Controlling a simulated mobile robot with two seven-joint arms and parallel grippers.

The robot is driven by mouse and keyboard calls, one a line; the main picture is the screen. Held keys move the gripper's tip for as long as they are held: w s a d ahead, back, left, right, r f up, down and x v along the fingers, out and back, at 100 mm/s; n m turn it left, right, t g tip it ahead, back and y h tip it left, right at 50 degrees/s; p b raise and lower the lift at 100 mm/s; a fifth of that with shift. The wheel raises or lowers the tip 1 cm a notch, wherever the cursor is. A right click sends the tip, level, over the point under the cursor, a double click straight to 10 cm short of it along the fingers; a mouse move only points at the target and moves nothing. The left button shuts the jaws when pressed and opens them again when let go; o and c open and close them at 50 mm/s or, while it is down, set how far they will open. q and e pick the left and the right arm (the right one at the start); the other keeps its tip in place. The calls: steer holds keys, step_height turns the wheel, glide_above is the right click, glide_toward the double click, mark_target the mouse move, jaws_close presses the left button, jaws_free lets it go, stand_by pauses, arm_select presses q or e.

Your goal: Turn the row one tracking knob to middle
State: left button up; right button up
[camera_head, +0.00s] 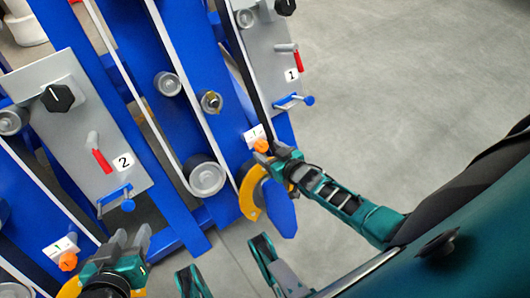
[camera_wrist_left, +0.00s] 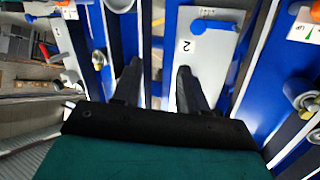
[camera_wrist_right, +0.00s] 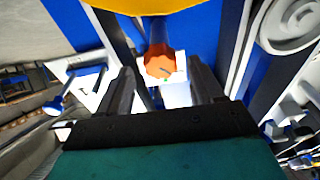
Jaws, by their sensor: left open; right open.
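The row one tracking knob (camera_head: 262,146) is a small orange knob below a white label plate (camera_head: 254,134), at the lower end of the row 1 blue frame. My right gripper (camera_head: 284,158) is open close beside it. In the right wrist view the orange knob (camera_wrist_right: 158,62) shows ahead, between the lines of the two open fingers (camera_wrist_right: 162,78); I cannot tell whether they touch it. Its pointer direction is not clear. My left gripper (camera_head: 130,238) is open and empty at the lower left, and its fingers (camera_wrist_left: 158,68) point toward the row 2 panel.
Grey panels marked 1 (camera_head: 265,60) and 2 (camera_head: 75,125) carry black knobs, red levers and blue handles. Another orange knob (camera_head: 68,261) sits at the lower left. A yellow and blue part (camera_head: 280,208) lies just below the right gripper. Open grey floor (camera_head: 410,90) is at the right.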

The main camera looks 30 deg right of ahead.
mark_target(261, 146)
steer(key=shift+b+x, duration=0.35)
steer(key=shift+x, duration=0.7)
arm_select(q)
steer(key=shift+w+d, duration=0.15)
steer(key=shift+w, duration=0.15)
arm_select(e)
steer(key=shift+w+f, duration=0.1)
steer(key=shift+w, duration=0.15)
steer(key=shift+c, duration=0.4)
steer(key=c, duration=1)
arm_select(q)
steer(key=shift+f, duration=0.1)
